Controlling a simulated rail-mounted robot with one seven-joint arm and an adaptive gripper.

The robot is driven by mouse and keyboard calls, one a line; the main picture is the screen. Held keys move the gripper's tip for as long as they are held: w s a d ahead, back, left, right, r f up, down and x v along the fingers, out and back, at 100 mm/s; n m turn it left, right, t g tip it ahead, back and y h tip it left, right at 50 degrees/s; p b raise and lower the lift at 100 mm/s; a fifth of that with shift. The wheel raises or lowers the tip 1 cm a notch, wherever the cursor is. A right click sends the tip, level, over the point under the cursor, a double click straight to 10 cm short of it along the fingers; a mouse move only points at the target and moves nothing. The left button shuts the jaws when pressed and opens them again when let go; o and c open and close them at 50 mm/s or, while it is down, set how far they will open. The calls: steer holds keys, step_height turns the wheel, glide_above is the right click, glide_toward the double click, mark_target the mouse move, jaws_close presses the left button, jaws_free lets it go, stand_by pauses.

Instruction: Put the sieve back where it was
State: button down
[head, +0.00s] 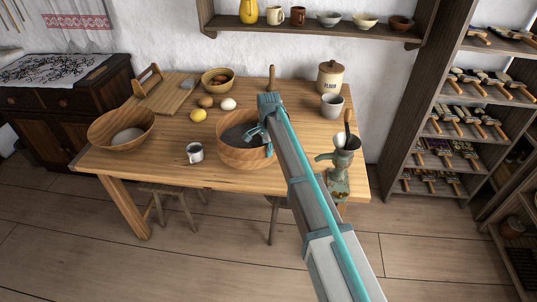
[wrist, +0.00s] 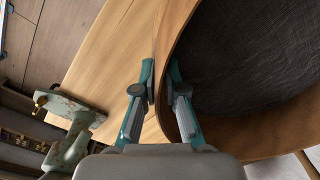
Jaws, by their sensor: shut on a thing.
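The sieve (head: 233,156) is a round wooden hoop with a dark mesh inside, near the front middle of the wooden table. My gripper (head: 267,138) is at its right side. In the wrist view my gripper (wrist: 164,88) is shut on the sieve's rim, one finger outside the wall and one inside. The dark mesh (wrist: 255,50) fills the right of that view. I cannot tell whether the sieve rests on the table or hangs just above it. My arm hides part of the table to the right of the sieve.
The table (head: 305,92) also holds a wooden bowl (head: 105,131) with white contents, a mug (head: 195,153), a lemon (head: 198,116), an egg (head: 228,104), an egg bowl (head: 216,78), a flour jar (head: 330,78), a grey cup (head: 331,106) and a metal grinder (head: 338,170).

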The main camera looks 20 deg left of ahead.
steer(key=shift+w+a+f+p, duration=0.1)
steer(key=shift+w+f+p, duration=0.3)
steer(key=shift+w+f, duration=0.4)
steer(key=shift+s+f+p, duration=0.15)
steer(key=shift+f+p, duration=0.4)
steer(key=shift+f, duration=1)
steer(key=c, duration=1.2)
jaws_free()
steer(key=shift+c, duration=0.2)
step_height(320, 180, up, 12)
steer(key=b, duration=0.3)
steer(key=shift+s, duration=0.1)
